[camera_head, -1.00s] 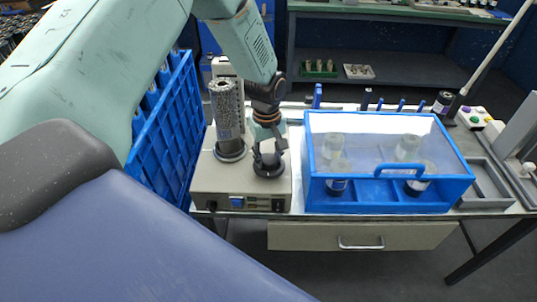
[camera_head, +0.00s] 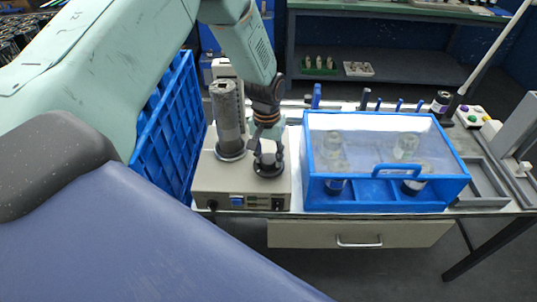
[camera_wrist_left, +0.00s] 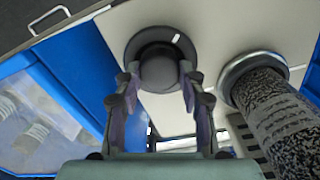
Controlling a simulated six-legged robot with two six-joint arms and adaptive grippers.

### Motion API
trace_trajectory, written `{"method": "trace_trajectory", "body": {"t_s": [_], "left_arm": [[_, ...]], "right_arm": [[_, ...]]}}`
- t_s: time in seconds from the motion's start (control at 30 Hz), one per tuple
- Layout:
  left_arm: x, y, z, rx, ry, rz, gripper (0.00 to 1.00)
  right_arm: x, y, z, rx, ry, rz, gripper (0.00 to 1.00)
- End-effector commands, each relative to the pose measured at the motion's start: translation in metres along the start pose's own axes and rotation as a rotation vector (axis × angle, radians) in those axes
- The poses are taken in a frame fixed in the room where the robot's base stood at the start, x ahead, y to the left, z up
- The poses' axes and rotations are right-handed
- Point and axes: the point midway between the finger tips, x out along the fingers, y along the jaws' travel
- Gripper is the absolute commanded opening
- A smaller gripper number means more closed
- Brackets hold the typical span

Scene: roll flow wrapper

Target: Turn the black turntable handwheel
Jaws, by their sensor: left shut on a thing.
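The black turntable handwheel (camera_head: 268,170) sits on top of the beige machine box (camera_head: 222,182), right of an upright textured roll (camera_head: 228,120). In the left wrist view the handwheel (camera_wrist_left: 160,50) shows as a round dark disc with a domed knob and a small white mark on its rim, at upper right of the knob. My left gripper (camera_head: 267,150) is over it from above, its two fingers shut on the knob, one finger on each side in the wrist view (camera_wrist_left: 158,75). My right gripper is not in view.
A blue-framed clear case (camera_head: 385,205) with jars inside stands close to the right of the machine box. A blue crate (camera_head: 170,125) is at the left. The roll also stands close beside my gripper in the wrist view (camera_wrist_left: 280,115). A drawer (camera_head: 360,234) is below the table.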

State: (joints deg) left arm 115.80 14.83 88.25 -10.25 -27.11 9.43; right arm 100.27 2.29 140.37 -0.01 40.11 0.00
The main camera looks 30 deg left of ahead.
Motion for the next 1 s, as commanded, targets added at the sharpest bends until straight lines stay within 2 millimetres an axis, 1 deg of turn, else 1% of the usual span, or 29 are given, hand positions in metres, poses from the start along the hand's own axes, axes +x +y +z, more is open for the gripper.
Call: {"method": "trace_trajectory", "body": {"t_s": [0.3, 0.73, 0.77, 1.0], "left_arm": [[0.0007, 0.0, 0.0015, 0.084, -0.007, 0.0, 0.09], [0.0009, -0.0001, 0.0018, 0.092, -0.008, 0.0, 0.09], [0.001, -0.0001, 0.0018, 0.092, -0.008, 0.0, 0.41], [0.0006, -0.0001, 0.0009, 0.092, -0.006, 0.0, 0.61]], "right_arm": [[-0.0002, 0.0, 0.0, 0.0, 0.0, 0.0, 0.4], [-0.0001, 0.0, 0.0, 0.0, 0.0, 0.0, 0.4], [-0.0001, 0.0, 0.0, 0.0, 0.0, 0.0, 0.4], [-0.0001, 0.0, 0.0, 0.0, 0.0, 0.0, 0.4]]}}
